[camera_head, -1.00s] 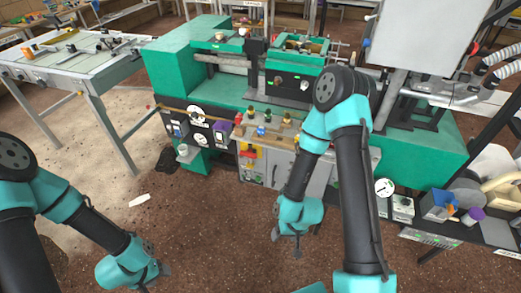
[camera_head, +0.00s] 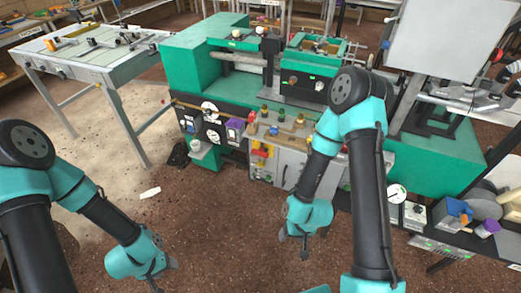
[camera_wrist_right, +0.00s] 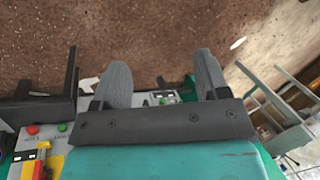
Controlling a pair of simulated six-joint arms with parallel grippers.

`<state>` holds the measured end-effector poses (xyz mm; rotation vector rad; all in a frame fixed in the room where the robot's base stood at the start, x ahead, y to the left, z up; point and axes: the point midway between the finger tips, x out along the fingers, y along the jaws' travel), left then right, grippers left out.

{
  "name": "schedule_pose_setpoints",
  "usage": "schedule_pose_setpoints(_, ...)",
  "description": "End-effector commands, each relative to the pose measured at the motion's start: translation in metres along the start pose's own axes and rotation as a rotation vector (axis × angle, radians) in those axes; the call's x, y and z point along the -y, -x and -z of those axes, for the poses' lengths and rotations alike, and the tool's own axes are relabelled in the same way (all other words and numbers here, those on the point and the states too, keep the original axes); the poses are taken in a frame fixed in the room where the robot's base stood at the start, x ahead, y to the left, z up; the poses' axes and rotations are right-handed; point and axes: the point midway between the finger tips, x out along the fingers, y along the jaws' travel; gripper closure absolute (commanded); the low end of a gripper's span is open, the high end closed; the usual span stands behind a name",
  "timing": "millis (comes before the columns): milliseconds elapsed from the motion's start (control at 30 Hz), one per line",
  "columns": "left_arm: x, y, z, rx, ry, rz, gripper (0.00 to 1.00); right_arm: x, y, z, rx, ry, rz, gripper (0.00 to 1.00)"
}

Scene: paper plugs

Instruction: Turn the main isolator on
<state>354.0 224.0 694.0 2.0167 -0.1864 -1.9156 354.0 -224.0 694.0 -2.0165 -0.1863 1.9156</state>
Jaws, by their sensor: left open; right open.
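A yellow-and-red switch (camera_head: 262,152), likely the main isolator, sits on the front panel of the green machine. A yellow part with a red handle (camera_wrist_right: 32,162) also shows at the lower left of the right wrist view; its exact setting is too small to tell. My right gripper (camera_head: 303,248) hangs in front of the machine, below and right of the switch, apart from it. The right wrist view shows its two grey fingers (camera_wrist_right: 163,78) spread and empty. My left gripper (camera_head: 163,277) is open and empty over the floor at the lower left, far from the switch.
The green machine (camera_head: 190,68) spans the back. Red and green buttons (camera_wrist_right: 46,128) sit beside the switch. A grey table (camera_head: 110,75) stands at the left. A bench with boxes (camera_head: 455,212) is at the right. Brown floor (camera_head: 220,240) between the grippers is mostly clear.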

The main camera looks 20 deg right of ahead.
Motion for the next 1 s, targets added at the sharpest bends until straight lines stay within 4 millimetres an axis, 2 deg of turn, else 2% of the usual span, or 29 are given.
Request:
schedule_pose_setpoints(233, 0.0, 0.0, 0.0, 0.0, 0.0, 0.0, 0.46, 0.0, 0.0, 0.0, 0.0, 0.0, 0.0, 0.33)
schedule_pose_setpoints(367, 0.0, 0.0, 0.0, 0.0, 0.0, 0.0, 0.46, 0.0, -0.002, 0.005, -0.016, -0.011, 0.001, 0.45)
schedule_pose_setpoints(467, 0.0, 0.0, 0.0, 0.0, 0.0, 0.0, 0.46, -0.001, -0.01, 0.02, -0.07, -0.045, 0.007, 0.55)
schedule_pose_setpoints(567, 0.0, 0.0, 0.0, 0.0, 0.0, 0.0, 0.46, -0.002, -0.022, 0.048, -0.171, -0.11, 0.027, 0.55)
schedule_pose_setpoints(767, 0.0, 0.0, 0.0, 0.0, 0.0, 0.0, 0.46, -0.001, -0.047, 0.126, -0.463, -0.308, 0.144, 0.55)
schedule_pose_setpoints(1000, 0.0, 0.0, 0.0, 0.0, 0.0, 0.0, 0.46, 0.002, -0.059, 0.207, -0.79, -0.542, 0.418, 0.55)
